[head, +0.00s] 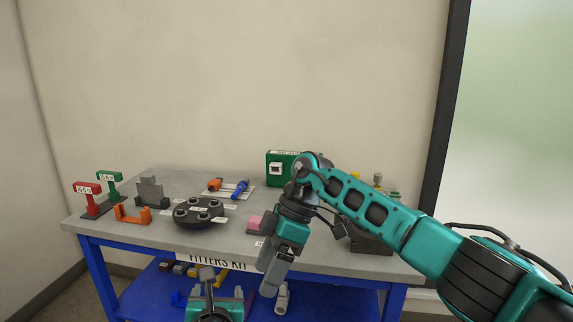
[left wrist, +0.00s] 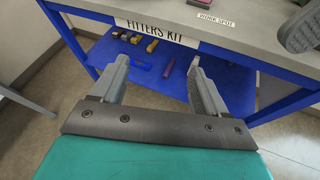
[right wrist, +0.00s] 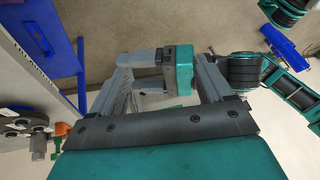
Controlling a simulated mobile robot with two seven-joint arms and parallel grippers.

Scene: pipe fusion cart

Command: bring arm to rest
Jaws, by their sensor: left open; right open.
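My left gripper (head: 208,275) is low at the bottom of the head view, in front of the cart's front edge. In the left wrist view its two grey fingers (left wrist: 158,70) are apart with nothing between them, facing the cart's lower shelf. My right arm reaches in from the right, and its gripper (head: 271,277) hangs down in front of the cart, to the right of the left one. In the right wrist view its fingers (right wrist: 164,65) are apart and hold nothing. A teal and grey part of my own body shows beyond them.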

